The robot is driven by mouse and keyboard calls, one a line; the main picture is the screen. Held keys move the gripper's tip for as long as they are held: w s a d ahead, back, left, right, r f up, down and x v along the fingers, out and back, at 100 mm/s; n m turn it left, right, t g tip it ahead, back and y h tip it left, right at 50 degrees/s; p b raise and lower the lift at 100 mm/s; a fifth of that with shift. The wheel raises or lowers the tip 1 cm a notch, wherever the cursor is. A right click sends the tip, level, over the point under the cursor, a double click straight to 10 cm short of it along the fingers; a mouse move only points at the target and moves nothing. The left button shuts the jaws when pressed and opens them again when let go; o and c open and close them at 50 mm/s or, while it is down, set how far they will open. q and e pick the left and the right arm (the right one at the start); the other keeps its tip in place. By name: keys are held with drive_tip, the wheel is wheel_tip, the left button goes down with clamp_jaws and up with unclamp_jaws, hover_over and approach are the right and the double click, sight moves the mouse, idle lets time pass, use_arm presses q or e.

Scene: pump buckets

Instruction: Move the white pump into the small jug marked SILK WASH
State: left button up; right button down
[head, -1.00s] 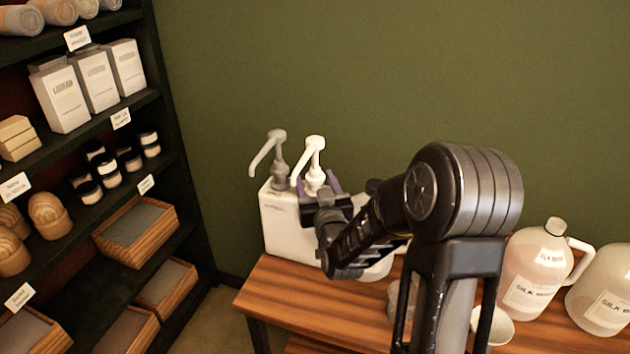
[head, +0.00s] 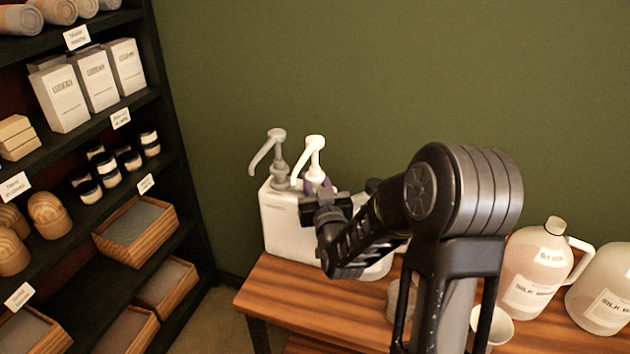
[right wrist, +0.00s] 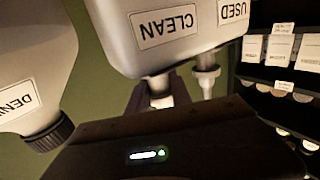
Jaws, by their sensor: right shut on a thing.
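The white pump (head: 314,147) stands upright in the right-hand part of a white holder box (head: 284,228), behind the label CLEAN in the right wrist view (right wrist: 165,27). My right gripper (head: 318,186) is shut around the pump's collar, just above the box; the pump also shows between its fingers in the right wrist view (right wrist: 157,88). The pump's lower part is hidden in the box. The small jug marked SILK WASH (head: 535,265), translucent with pinkish contents, stands open on the table at the right. My left gripper is out of view.
A grey pump (head: 279,165) stands close left of the white one, on the side marked USED. A larger SILK WASH jug (head: 607,290) is cut off at the right edge. A DENIM jug (right wrist: 32,75) stands beside the box. A cup (head: 497,326) is near the small jug.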

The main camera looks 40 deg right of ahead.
sight(315, 139)
drive_tip(key=shift+r, duration=0.15)
drive_tip(key=shift+r+p, duration=2.05)
drive_tip(key=shift+r, duration=1.35)
drive_tip(key=shift+r+p, duration=0.8)
drive_tip(key=shift+r, duration=0.4)
wheel_tip(315, 139, up, 2)
drive_tip(key=shift+r+p, duration=0.1)
drive_tip(key=shift+p, duration=0.2)
drive_tip(key=shift+r, duration=1.2)
drive_tip(key=shift+r, duration=3.5)
drive_tip(key=shift+r, duration=0.1)
